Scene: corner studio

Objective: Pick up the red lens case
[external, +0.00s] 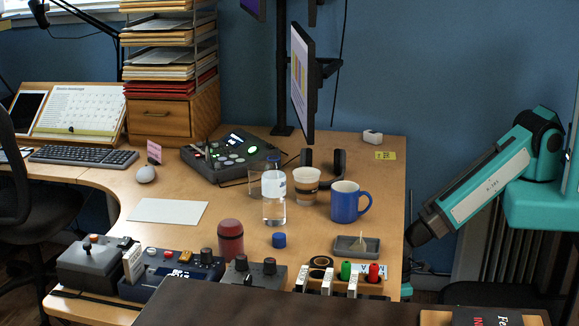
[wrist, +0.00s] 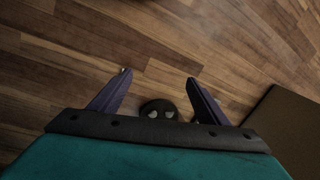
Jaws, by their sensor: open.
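The likely red lens case (external: 230,240) is a dark red upright cylinder with a darker band around its middle. It stands on the front part of the desk in the external view, behind the row of control boxes. My gripper (wrist: 157,76) shows in the wrist view with its two purple fingers wide apart and nothing between them. It faces a wooden floor, and the red case is not in that view. In the external view my teal arm is at the right, beyond the desk's right edge, well apart from the case; I cannot make out the fingers there.
A clear bottle (external: 273,195), paper cup (external: 306,187), blue mug (external: 350,203) and blue cap (external: 279,240) stand right of the case. A grey tray (external: 343,247) is near the desk's right edge. A white sheet (external: 168,211) lies to its left.

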